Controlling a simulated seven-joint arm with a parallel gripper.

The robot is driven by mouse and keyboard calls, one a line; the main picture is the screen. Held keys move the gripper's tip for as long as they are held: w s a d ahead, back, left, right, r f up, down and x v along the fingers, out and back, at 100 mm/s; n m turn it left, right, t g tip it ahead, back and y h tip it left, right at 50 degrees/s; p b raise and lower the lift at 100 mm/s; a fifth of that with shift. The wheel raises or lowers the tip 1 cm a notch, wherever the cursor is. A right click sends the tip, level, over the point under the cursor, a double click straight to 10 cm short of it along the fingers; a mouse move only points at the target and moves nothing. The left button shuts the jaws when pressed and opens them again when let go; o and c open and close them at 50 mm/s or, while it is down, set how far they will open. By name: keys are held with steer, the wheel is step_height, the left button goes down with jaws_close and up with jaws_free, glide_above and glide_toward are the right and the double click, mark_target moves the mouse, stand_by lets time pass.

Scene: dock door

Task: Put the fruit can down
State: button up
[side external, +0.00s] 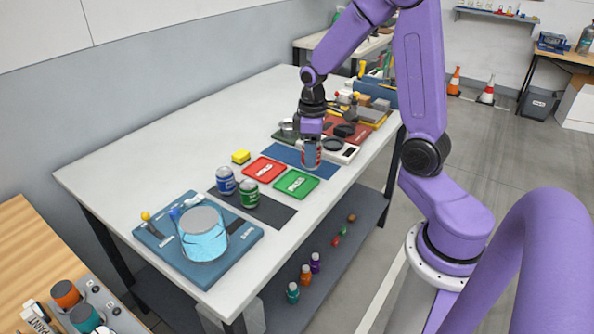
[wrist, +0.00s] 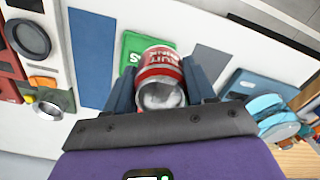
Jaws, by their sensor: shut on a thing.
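The fruit can (side external: 311,158), red with white lettering and a grey metal end, is held upright in my gripper (side external: 311,140). In the side external view it hangs at the blue mat (side external: 284,154); whether its base touches the mat is hard to tell. In the wrist view the fruit can (wrist: 160,68) sits between the two blue fingers of my gripper (wrist: 160,80), which are shut on its sides. The fingers partly cover the can in the side external view.
A red pad (side external: 264,169) and a green pad (side external: 296,183) lie nearby. A blue can (side external: 226,181) and a green can (side external: 249,193) stand on a dark mat (side external: 272,212). A white scale (side external: 343,153) is close on the right. The table's back left (side external: 150,150) is clear.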

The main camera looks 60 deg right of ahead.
steer(key=w+f, duration=0.1)
steer(key=f, duration=0.1)
steer(key=w+d+f, duration=0.1)
steer(key=w+f, duration=0.3)
steer(key=shift+w+d, duration=0.1)
steer(key=shift+d, duration=0.15)
steer(key=shift+w+f, duration=0.15)
steer(key=shift+f, duration=1.5)
steer(key=shift+f, duration=0.1)
steer(key=o, duration=1.3)
steer(key=shift+c, duration=0.2)
